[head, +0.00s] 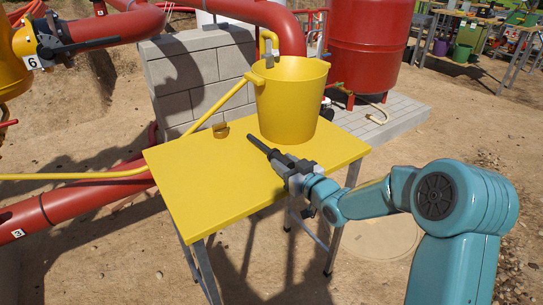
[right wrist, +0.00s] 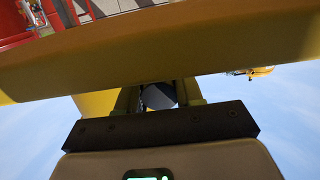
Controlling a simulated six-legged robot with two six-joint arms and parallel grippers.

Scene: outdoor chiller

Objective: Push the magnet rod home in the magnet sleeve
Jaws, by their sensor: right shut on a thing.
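My right gripper (head: 294,174) is over the front right part of the yellow table and is shut on a dark rod (head: 259,146), which I take for the magnet rod. The rod points up and left from the fingers, in front of the bucket. In the right wrist view a dark piece (right wrist: 158,96) shows between the fingers, with a broad yellow surface (right wrist: 170,58) across the view beyond them. I cannot make out the magnet sleeve for certain. My left gripper is not in view.
The yellow table (head: 200,178) bears a large yellow bucket (head: 290,103) at the back and a small brass-coloured piece (head: 220,130) left of it. A yellow hose (head: 85,176) and red pipes (head: 90,196) lie to the left. The front left tabletop is clear.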

